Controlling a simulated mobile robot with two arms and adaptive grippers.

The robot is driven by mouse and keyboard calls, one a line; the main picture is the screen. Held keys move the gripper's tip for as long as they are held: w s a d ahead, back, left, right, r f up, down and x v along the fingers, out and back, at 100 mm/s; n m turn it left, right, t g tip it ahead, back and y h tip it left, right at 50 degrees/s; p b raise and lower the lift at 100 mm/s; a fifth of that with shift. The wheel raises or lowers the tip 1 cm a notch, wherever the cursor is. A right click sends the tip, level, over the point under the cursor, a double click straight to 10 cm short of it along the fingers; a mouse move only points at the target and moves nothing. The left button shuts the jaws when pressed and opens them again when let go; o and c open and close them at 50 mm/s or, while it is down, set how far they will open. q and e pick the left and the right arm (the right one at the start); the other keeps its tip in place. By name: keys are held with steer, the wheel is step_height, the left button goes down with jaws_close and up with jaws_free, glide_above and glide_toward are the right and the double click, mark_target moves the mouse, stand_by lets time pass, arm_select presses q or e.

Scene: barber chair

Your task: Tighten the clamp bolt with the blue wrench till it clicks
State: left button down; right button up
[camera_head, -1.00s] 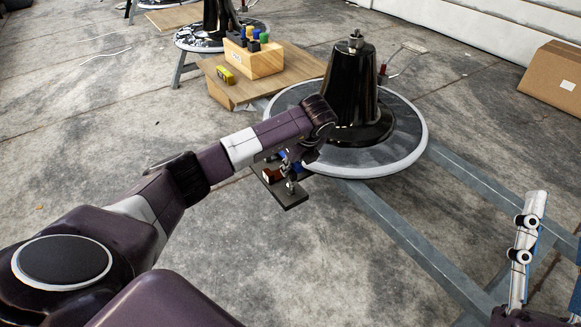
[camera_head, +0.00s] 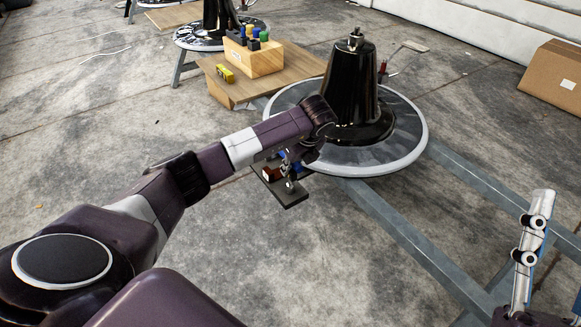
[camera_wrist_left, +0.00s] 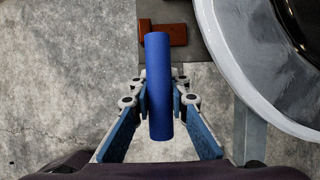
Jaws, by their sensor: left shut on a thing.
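My left gripper (camera_head: 288,162) is beside the near-left rim of the round chair base in the head view. It is shut on the blue wrench, whose blue cylindrical handle (camera_wrist_left: 159,85) stands between the finger pads in the left wrist view. The handle shows only as a small blue patch in the head view. A dark plate (camera_head: 290,198) with a reddish-brown block (camera_head: 271,174) lies below the gripper. The block also shows beyond the handle in the wrist view (camera_wrist_left: 178,34). The wrench's working end and the clamp bolt cannot be made out. My right gripper (camera_head: 530,240) is partly in view at the right edge.
The round base (camera_head: 410,150) carries a black cone (camera_head: 350,90) close to my left wrist. Grey metal beams (camera_head: 405,235) run toward the lower right. Behind stand a wooden board (camera_head: 300,62), a wooden block (camera_head: 255,62) with coloured handles, and a yellow item (camera_head: 226,73).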

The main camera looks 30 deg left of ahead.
arm_select(q)
steer(key=shift+r, duration=0.1)
arm_select(e)
steer(key=shift+w, duration=0.1)
arm_select(q)
steer(key=shift+m+t, duration=0.4)
steer(key=shift+m, duration=0.7)
steer(key=shift+a+m+h+p, duration=0.1)
steer(key=shift+m+h+p, duration=0.25)
steer(key=shift+m, duration=0.35)
steer(key=shift+m+t, duration=0.3)
steer(key=shift+m, duration=0.1)
arm_select(e)
steer(key=w+f, duration=0.1)
steer(key=f+g, duration=0.1)
steer(key=shift+w+a+f+h, duration=0.15)
steer(key=shift+w+f+h, duration=0.2)
steer(key=shift+w+h, duration=0.05)
steer(key=shift+r, duration=0.1)
arm_select(q)
steer(key=shift+m, duration=0.3)
